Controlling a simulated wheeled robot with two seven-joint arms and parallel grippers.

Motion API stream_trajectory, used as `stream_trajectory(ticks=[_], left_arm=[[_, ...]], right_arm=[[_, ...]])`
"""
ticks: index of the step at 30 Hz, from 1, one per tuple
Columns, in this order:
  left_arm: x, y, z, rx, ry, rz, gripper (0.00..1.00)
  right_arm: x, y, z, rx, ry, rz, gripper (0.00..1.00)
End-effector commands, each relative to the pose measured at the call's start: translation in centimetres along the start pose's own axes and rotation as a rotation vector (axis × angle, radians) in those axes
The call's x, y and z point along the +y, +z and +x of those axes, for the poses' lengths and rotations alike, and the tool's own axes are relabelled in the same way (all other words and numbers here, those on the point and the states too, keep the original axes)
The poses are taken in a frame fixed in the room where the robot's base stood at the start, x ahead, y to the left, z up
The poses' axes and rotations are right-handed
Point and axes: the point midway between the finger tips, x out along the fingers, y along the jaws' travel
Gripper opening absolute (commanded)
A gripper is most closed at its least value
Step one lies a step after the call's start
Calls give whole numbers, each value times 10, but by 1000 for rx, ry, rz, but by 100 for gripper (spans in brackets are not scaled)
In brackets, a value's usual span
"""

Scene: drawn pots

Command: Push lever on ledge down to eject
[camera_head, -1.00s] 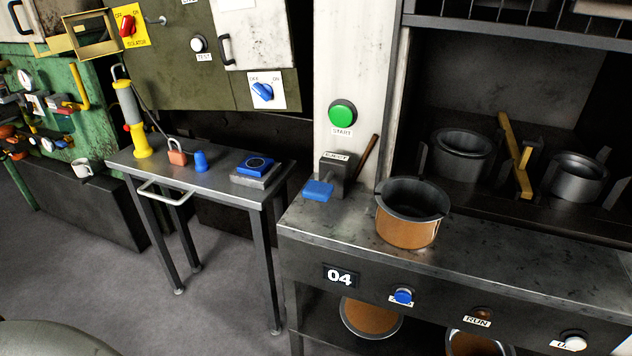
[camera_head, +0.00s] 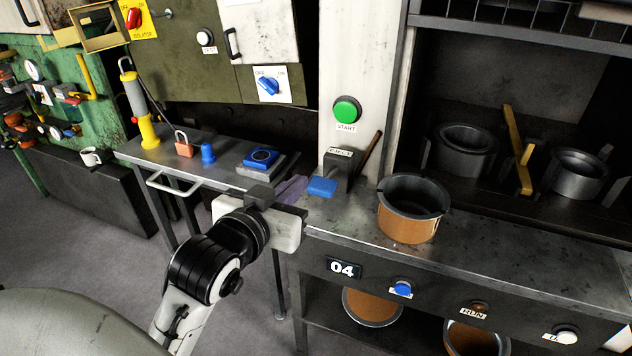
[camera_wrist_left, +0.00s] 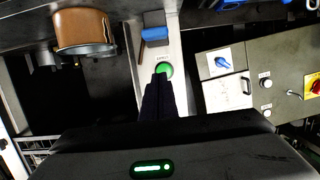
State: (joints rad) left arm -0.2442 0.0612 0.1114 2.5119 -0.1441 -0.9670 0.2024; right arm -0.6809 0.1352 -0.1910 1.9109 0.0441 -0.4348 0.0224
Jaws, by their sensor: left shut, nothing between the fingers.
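The lever is a blue paddle (camera_head: 322,187) on a dark box (camera_head: 339,168) labelled EJECT, on the ledge (camera_head: 345,218) at the left end of the grey bench. The blue paddle also shows in the left wrist view (camera_wrist_left: 155,34), near the top. My right gripper is not in view.
A copper-coloured pot (camera_head: 412,209) stands on the bench right of the lever. A green START button (camera_head: 346,110) is on the white post above. A side table (camera_head: 225,180) at left holds a blue-topped device (camera_head: 261,158), a padlock and a yellow-handled tool.

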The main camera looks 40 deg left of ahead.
Motion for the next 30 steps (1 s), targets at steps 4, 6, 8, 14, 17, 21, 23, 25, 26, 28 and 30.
stream_trajectory(ticks=[4, 6, 8, 14, 17, 21, 23, 25, 26, 28, 30], left_arm=[[0, 1, 3, 0, 1, 1, 0], [1, 2, 9, 0, 2, 2, 0], [1, 2, 16, 1, 2, 2, 0], [0, -1, 55, 0, 0, 3, 0], [0, -1, 77, -1, 1, 2, 0], [1, 0, 105, -2, 1, 2, 0], [1, 16, 105, -8, 1, 2, 0], [1, 25, 106, -6, 2, 2, 0], [1, 28, 107, -5, 2, 1, 0], [1, 34, 108, -4, 3, 1, 0], [1, 38, 110, -4, 2, 1, 0]], right_arm=[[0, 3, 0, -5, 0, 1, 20], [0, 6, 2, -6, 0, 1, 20], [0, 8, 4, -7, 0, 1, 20], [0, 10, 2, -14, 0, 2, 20], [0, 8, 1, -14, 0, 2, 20], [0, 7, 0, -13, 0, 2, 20], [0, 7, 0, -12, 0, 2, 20], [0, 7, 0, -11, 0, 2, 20], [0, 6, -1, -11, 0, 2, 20], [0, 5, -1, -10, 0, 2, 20], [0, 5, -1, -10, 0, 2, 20]])
